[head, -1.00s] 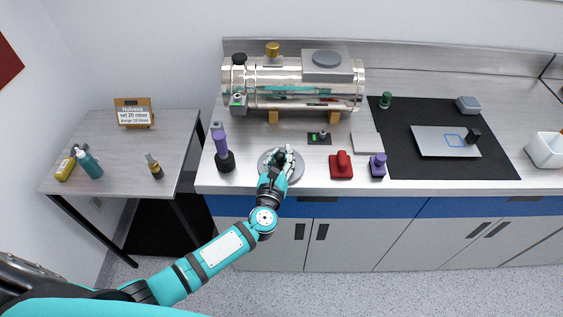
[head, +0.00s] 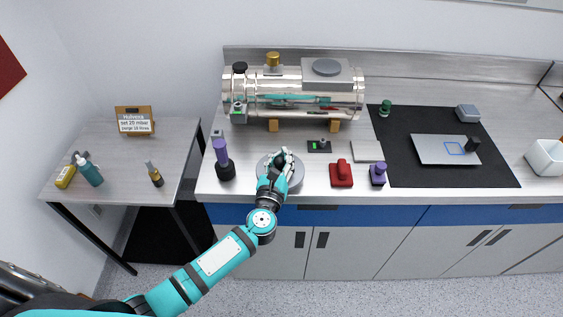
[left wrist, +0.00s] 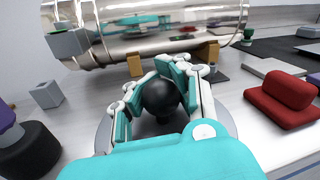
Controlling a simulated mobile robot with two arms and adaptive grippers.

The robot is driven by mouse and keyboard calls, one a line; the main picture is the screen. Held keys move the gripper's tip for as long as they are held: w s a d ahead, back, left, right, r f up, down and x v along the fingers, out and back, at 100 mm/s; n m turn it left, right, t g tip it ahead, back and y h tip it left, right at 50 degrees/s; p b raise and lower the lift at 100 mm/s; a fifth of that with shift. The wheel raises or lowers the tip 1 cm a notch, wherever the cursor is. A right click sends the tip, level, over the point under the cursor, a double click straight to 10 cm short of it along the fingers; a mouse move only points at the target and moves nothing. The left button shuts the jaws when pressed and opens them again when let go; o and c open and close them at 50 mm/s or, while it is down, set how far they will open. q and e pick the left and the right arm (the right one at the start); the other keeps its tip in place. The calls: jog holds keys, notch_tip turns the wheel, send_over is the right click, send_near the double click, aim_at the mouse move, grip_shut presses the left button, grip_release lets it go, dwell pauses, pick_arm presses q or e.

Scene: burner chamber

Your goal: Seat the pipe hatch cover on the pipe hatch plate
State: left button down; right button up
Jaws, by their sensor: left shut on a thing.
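The pipe hatch cover looks to be the round grey disc (head: 295,181) with a black ball knob (left wrist: 160,97), at the front edge of the counter. My left gripper (head: 281,158) is shut on the knob, and its fingers clasp it from both sides in the left wrist view (left wrist: 158,85). The disc's rim shows below the fingers; I cannot tell whether it touches the counter. The pipe hatch plate looks to be the square grey plate with a round dark grey centre (head: 327,67) on top of the shiny tank (head: 290,97). My right gripper is not in view.
A purple-handled tool (head: 222,158) stands left of the disc; a red block (head: 341,174) and a purple stamp-like piece (head: 377,174) stand right. A small black switch plate (head: 319,146) lies behind. A brass valve (head: 273,61) rises beside the hatch plate.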

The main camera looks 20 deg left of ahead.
pick_arm(q)
jog(key=s+d+r+b, duration=0.1)
jog(key=s+d, duration=0.1)
jog(key=s, duration=0.5)
jog(key=s+d+r+b, duration=0.1)
jog(key=s+d+b, duration=0.1)
jog(key=s, duration=0.6)
jog(key=shift+s+r+b, duration=0.15)
jog(key=shift+s+b, duration=0.15)
jog(key=shift+a, duration=0.1)
